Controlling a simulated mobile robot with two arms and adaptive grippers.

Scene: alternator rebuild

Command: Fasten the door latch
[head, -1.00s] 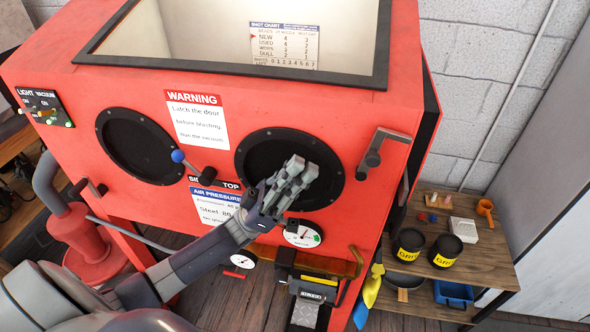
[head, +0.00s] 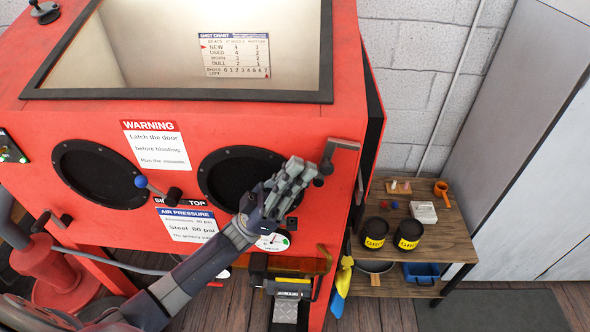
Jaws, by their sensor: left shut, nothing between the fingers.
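The red blasting cabinet (head: 100,200) fills the left and middle of the head view. Its grey door latch (head: 342,145) sits near the right edge of the front face, an angled bar with a darker knob at its lower end. My left gripper (head: 300,170) is shut and empty. It is just left of the latch, in front of the right edge of the right glove port (head: 222,178). Its fingertips are very close to the latch's lower end; I cannot tell whether they touch. My right gripper is not in view.
A wooden shelf (head: 440,245) with two black cans (head: 408,234), a blue bin (head: 422,272) and small items stands to the right. Floor at the lower right is clear.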

